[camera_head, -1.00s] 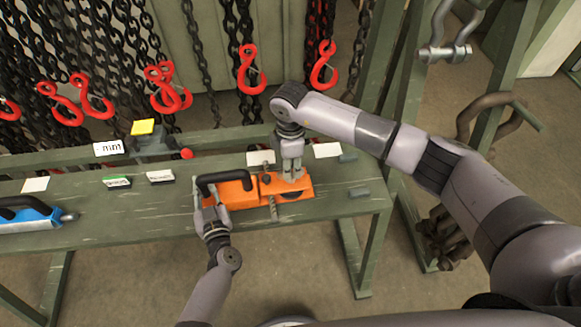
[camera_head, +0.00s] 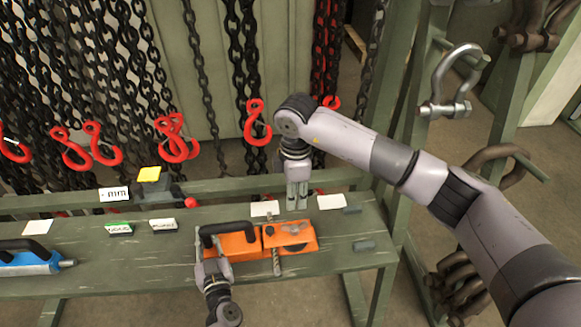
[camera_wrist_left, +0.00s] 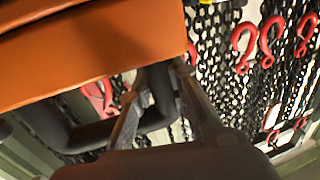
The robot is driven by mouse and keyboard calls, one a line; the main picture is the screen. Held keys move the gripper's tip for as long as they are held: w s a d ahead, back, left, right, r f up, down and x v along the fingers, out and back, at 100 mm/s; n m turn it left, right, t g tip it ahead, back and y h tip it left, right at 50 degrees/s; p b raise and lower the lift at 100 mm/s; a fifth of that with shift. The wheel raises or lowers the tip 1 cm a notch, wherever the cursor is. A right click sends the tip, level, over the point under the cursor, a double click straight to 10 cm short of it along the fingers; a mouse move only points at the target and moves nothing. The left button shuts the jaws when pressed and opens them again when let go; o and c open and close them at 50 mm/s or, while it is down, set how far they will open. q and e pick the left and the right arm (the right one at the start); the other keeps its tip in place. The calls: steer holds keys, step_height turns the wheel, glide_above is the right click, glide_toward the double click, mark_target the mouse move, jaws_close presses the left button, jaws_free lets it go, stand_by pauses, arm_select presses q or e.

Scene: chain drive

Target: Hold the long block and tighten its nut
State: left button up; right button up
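An orange block with a black handle lies on the green bench; its long left part (camera_head: 240,246) sits beside a shorter right part (camera_head: 290,237) with a dark recess. A thin metal rod (camera_head: 276,262) sticks out between them toward the front. My left gripper (camera_head: 207,252) is at the left end of the handle. In the left wrist view the handle (camera_wrist_left: 158,90) passes between its two fingers, which seem closed on it. My right gripper (camera_head: 297,200) points down just behind the right part, with its fingers close together; any gap is unclear. I cannot make out the nut.
A blue tool (camera_head: 30,262) lies at the bench's left. Small labelled blocks (camera_head: 120,229), white cards (camera_head: 331,201) and grey pieces (camera_head: 364,245) lie around. A yellow-topped device (camera_head: 149,174) stands at the back. Chains with red hooks (camera_head: 257,120) hang behind the bench.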

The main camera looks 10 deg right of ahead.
arm_select(q)
steer(key=o, duration=0.5)
